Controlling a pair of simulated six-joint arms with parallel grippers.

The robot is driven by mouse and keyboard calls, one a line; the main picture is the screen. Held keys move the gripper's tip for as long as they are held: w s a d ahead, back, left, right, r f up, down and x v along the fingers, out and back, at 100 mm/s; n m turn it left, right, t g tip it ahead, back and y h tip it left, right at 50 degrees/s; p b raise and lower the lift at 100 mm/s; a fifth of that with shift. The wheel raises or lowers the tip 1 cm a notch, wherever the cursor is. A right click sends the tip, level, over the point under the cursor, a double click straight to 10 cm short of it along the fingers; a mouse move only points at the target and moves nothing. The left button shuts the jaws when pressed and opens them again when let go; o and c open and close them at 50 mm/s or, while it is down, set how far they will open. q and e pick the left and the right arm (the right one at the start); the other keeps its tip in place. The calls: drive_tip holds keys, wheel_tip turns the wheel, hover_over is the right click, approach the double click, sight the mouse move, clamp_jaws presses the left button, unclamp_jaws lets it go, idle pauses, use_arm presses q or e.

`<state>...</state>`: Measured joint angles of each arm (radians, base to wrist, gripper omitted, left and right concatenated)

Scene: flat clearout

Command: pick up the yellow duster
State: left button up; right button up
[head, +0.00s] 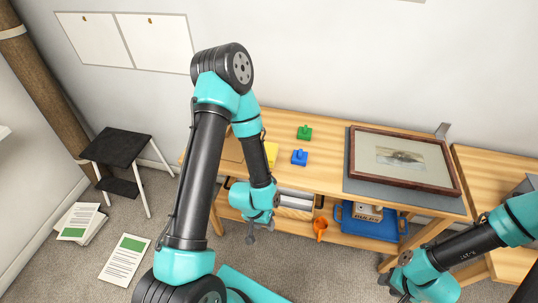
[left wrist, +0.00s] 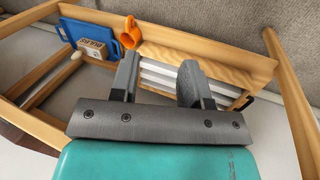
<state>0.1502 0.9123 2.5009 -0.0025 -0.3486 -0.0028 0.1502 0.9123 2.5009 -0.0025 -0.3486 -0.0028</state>
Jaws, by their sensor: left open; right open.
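A yellow thing (head: 271,153) lies on the wooden bench top, mostly hidden behind my left arm; I cannot tell for sure that it is the duster. My left gripper (head: 262,234) hangs in front of the bench, below the level of its top and apart from the yellow thing. In the left wrist view the left gripper (left wrist: 160,78) has its fingers apart with nothing held between them; no yellow duster shows there. My right gripper (head: 394,270) is at the lower right, in front of the bench, open and apart from the yellow thing.
A green block (head: 304,133), a blue block (head: 299,157) and a framed picture (head: 403,192) lie on the bench. The lower shelf holds an orange object (head: 320,228) and a blue tray (head: 345,222) with a box (head: 367,212). A black stool (head: 120,147) stands left.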

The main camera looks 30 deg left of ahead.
use_arm(q)
drive_tip(key=o, duration=1)
drive_tip(key=shift+c, duration=0.2)
drive_tip(key=shift+w, duration=0.1)
